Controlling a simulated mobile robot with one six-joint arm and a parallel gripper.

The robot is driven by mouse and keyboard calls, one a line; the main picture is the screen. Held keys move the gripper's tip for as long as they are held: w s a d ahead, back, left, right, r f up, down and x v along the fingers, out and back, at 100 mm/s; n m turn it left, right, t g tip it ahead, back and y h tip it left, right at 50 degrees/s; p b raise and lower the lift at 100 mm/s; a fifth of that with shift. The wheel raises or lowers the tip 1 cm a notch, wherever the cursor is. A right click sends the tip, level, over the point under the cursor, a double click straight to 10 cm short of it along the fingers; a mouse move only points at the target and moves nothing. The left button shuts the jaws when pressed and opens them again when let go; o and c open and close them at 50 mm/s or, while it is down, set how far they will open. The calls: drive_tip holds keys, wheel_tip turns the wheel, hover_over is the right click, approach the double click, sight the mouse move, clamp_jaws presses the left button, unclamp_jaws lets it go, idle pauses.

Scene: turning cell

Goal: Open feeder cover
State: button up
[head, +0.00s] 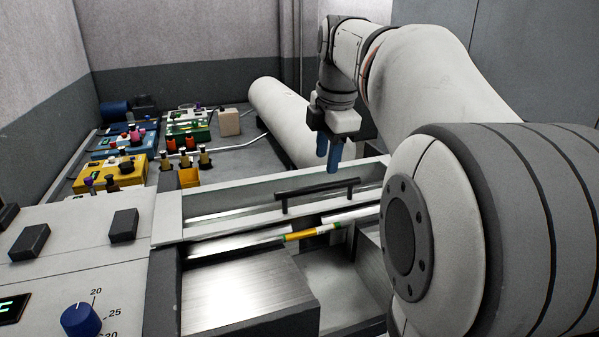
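The black bar handle (318,189) lies along a long light-grey panel (222,221), which looks like the feeder cover. The panel stretches across the middle of the head view, in front of the equipment bay. My gripper (329,168) hangs from the arm with its two blue fingers pointing down, just above the handle's right half in the picture.
A yellow, white and green rod (312,232) lies below the panel, beside a shiny metal block (245,290). A blue dial (81,319) is at front left. Colourful valve units (112,176) and a large white cylinder (283,115) stand behind. My arm blocks the right side.

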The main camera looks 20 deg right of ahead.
sight(323, 185)
drive_tip(key=f, duration=0.3)
drive_tip(key=w+f, duration=0.1)
drive_tip(key=f, duration=0.2)
drive_tip(key=shift+w+f, duration=0.15)
drive_tip(key=shift+f, duration=0.1)
clamp_jaws()
idle(0.3)
